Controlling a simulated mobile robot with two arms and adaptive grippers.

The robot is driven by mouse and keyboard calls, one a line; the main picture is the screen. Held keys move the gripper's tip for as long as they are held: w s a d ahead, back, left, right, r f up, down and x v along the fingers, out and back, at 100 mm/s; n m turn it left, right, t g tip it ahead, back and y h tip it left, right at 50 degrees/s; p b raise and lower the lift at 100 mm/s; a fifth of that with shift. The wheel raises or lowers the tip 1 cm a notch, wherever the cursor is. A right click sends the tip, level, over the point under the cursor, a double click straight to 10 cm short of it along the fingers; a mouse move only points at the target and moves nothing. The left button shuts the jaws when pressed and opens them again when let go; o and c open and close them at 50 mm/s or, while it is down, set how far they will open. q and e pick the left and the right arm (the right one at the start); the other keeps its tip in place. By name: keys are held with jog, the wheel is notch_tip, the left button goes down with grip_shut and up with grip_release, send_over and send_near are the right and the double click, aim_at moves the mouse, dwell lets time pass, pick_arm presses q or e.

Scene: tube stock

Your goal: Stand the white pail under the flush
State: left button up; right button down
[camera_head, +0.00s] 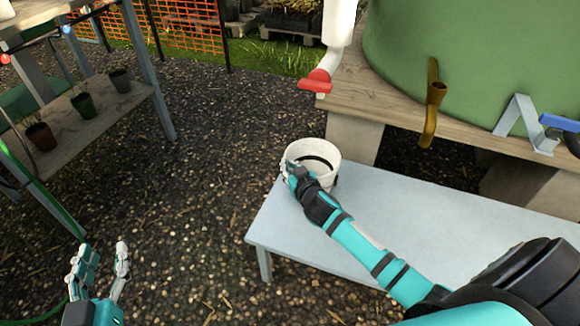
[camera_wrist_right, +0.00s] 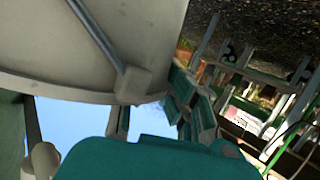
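The white pail (camera_head: 323,179) is upright at the far left corner of the pale blue bench (camera_head: 400,222). I cannot tell whether its base touches the bench top. My right gripper (camera_head: 295,172) is at the pail's near left rim, its fingers closed about the wall. In the right wrist view the pail (camera_wrist_right: 60,60) fills the upper left, and the gripper fingers (camera_wrist_right: 155,110) straddle its rim. The flush, a white pipe with a red lever (camera_head: 317,81), hangs above and behind the pail. My left gripper (camera_head: 102,264) is open and empty at lower left.
A green tank (camera_head: 460,70) stands on a wooden platform (camera_head: 375,95) behind the bench, with a brass tap (camera_head: 433,100) on it. A shelf with plant pots (camera_head: 83,105) stands at the left. Open gravel (camera_head: 190,170) lies between the shelf and bench.

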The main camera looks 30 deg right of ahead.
jog(key=shift+f, duration=0.2)
dwell(0.6)
jog(key=c, duration=1.4)
grip_release()
jog(key=shift+f, duration=0.1)
notch_tip(320, 180, up, 10)
jog(key=shift+r, duration=0.1)
